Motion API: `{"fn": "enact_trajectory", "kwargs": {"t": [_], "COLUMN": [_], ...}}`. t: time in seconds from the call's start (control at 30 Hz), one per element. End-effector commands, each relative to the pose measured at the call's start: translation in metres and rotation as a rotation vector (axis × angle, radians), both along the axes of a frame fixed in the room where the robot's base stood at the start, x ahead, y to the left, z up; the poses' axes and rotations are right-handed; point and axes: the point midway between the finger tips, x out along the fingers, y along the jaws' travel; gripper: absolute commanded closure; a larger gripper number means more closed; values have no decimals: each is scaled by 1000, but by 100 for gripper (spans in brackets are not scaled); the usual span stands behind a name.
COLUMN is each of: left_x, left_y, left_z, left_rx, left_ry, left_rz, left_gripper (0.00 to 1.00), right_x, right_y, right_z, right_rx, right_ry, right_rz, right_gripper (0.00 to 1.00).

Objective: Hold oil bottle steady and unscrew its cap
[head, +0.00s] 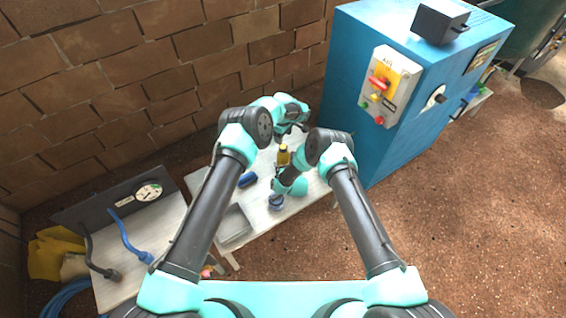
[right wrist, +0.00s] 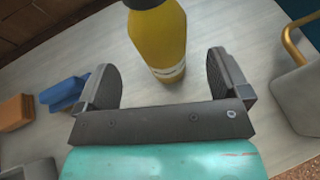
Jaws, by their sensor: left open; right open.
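The oil bottle (head: 284,157) stands upright on the light table, yellow with a dark cap. In the right wrist view its yellow body (right wrist: 160,45) is ahead of my right gripper (right wrist: 165,78). The gripper's two dark fingers are open, one on each side of the bottle's line, with gaps on both sides. Only the lower edge of the dark cap (right wrist: 145,4) shows there. In the head view my right gripper (head: 281,175) is just in front of the bottle. My left gripper (head: 288,131) is open behind and above it, small and partly hidden by its arm.
In the right wrist view an orange block (right wrist: 15,111) is at left and a grey container (right wrist: 295,92) at right. A blue cabinet (head: 400,100) stands right of the table.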

Motion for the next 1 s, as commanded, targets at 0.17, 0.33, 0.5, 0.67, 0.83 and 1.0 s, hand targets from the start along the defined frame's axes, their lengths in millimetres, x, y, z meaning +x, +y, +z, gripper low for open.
{"fn": "enact_trajectory", "kwargs": {"t": [0.17, 0.33, 0.5, 0.67, 0.83, 1.0], "left_x": [0, 0, 0, 0, 0, 0], "left_y": [0, 0, 0, 0, 0, 0], "left_z": [0, 0, 0, 0, 0, 0], "left_rx": [0, 0, 0, 0, 0, 0], "left_ry": [0, 0, 0, 0, 0, 0], "left_rz": [0, 0, 0, 0, 0, 0], "left_gripper": [36, 36, 36, 36, 36, 36], "right_x": [19, 35, 48, 53, 54, 54], "right_y": [5, 9, 13, 14, 14, 14], "right_z": [-8, -15, -21, -23, -23, -23], "right_rx": [0, 0, 0, 0, 0, 0], "right_ry": [-2, -1, -1, -1, 0, 0], "right_rz": [-1, 0, -1, 0, 0, 0], "right_gripper": [6, 6, 6, 6, 6, 8]}}
